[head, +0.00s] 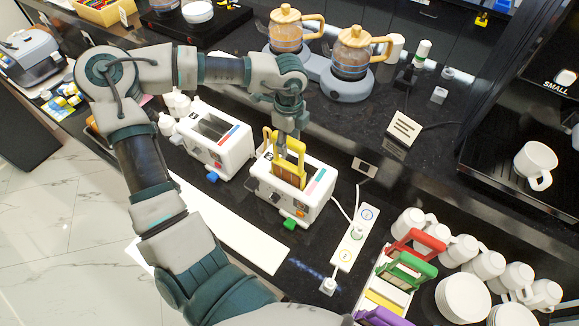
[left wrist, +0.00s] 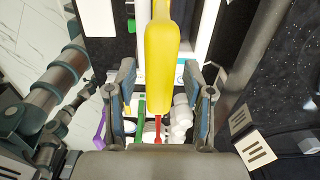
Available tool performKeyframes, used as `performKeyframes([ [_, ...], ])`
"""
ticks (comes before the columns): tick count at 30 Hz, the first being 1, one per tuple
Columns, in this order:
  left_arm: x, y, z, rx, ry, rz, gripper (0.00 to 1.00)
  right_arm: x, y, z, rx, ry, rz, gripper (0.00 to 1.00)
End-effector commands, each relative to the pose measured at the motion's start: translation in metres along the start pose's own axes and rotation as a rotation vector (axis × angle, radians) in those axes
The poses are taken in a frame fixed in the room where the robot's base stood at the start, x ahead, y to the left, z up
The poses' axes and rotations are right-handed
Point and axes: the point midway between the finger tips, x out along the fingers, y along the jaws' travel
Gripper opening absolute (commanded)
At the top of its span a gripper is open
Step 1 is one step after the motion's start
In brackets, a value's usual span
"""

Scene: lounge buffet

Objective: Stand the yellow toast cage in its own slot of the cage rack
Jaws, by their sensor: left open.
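The yellow toast cage (head: 291,160) stands in the slot of the right-hand white toaster (head: 312,196), with brown toast showing in its frame. My left gripper (head: 285,132) is directly above it, pointing down. In the left wrist view the yellow handle (left wrist: 161,60) lies between the two spread fingers of my left gripper (left wrist: 158,88), which is open. Contact cannot be told. The cage rack (head: 363,299) is at the lower right, holding red (head: 427,239), green (head: 418,265) and purple (head: 384,317) cages. A yellow-marked slot (head: 384,302) lies bare between green and purple. My right gripper is out of view.
A second white toaster (head: 214,140) stands to the left. A power strip (head: 354,238) with cables lies between the right toaster and the rack. White cups (head: 487,264) and stacked plates (head: 462,298) stand right of the rack. Coffee pots (head: 352,52) stand behind.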

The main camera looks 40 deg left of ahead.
Motion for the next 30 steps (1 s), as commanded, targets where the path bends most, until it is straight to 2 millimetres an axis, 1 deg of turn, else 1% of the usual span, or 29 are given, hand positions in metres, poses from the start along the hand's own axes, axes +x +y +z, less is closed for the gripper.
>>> performKeyframes([
  [5,-0.001,0.000,0.000,0.000,0.000,0.000,0.52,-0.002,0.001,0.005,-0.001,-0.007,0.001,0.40],
  [8,-0.001,0.000,0.000,0.000,0.000,0.000,0.30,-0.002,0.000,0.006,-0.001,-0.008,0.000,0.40],
  [9,-0.001,0.000,0.000,0.000,0.000,0.000,0.20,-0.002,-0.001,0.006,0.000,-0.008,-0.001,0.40],
  [11,-0.001,0.000,-0.001,0.000,-0.001,0.000,0.05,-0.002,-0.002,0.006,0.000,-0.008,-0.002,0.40],
  [12,-0.002,0.000,-0.001,0.000,-0.001,0.000,0.00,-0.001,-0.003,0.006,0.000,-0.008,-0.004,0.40],
  [17,-0.004,0.000,-0.002,0.000,-0.002,-0.002,0.00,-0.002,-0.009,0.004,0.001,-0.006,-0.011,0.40],
  [21,-0.015,0.000,-0.002,-0.001,-0.002,-0.002,0.00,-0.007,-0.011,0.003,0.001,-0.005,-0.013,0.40],
  [30,-0.042,0.000,0.000,-0.001,-0.001,-0.002,0.00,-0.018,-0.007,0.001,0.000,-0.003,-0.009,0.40],
])
